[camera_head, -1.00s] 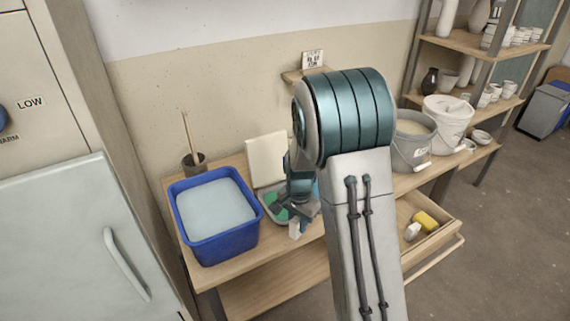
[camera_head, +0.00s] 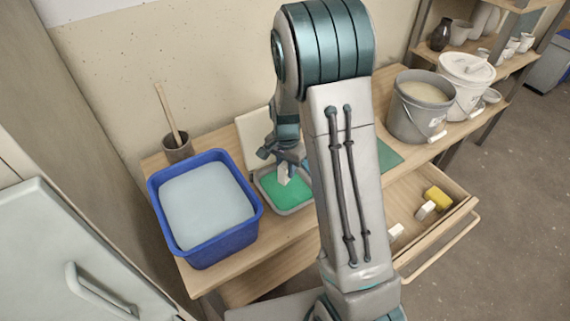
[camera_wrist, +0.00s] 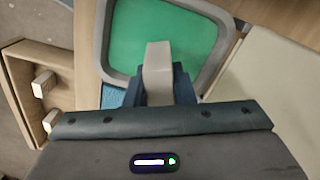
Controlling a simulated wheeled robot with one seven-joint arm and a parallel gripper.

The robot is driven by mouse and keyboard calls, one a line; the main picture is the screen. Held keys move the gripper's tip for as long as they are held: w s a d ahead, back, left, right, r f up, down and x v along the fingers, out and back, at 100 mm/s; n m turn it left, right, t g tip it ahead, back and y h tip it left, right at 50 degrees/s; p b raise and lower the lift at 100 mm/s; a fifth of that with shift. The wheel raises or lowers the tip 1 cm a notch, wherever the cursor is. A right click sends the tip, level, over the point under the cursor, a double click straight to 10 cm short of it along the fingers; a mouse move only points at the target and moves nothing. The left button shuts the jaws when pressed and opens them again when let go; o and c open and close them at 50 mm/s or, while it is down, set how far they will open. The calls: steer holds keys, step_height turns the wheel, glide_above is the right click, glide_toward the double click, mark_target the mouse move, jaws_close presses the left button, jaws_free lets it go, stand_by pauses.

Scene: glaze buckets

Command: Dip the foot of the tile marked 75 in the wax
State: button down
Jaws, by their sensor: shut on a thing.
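My gripper (camera_head: 288,158) is shut on a small pale tile (camera_head: 283,173), which points down over the green wax tray. In the wrist view the tile (camera_wrist: 157,70) stands out from between the fingers (camera_wrist: 157,92), its end over the green wax (camera_wrist: 185,32). I cannot tell whether its foot touches the wax. No number can be read on it. The shallow grey tray (camera_head: 276,209) with the green wax (camera_head: 287,192) sits on the bench, right of the blue tub.
The blue tub (camera_head: 225,245) of pale liquid stands left of the tray, a pot with a stick (camera_head: 177,150) behind it. A cream board (camera_head: 252,130) stands behind the tray. The open drawer (camera_head: 455,215) holds pale blocks (camera_head: 425,210) and a yellow sponge (camera_head: 438,198). Buckets (camera_head: 415,115) stand at right.

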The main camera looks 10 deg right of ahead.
mark_target(286, 178)
steer(key=shift+a+f+b, duration=0.1)
steer(key=shift+f+b, duration=0.6)
steer(key=shift+f, duration=0.75)
steer(key=shift+f, duration=0.25)
steer(key=shift+f+b, duration=0.75)
steer(key=shift+f, duration=0.05)
steer(key=shift+f, duration=0.1)
stand_by(0.7)
steer(key=shift+r+p, duration=1.05)
steer(key=shift+r, duration=0.4)
stand_by(0.5)
step_height(286, 178, up, 5)
steer(key=p, duration=0.3)
steer(key=shift+f+p, duration=0.2)
steer(key=shift+p, duration=0.1)
steer(key=shift+f, duration=0.1)
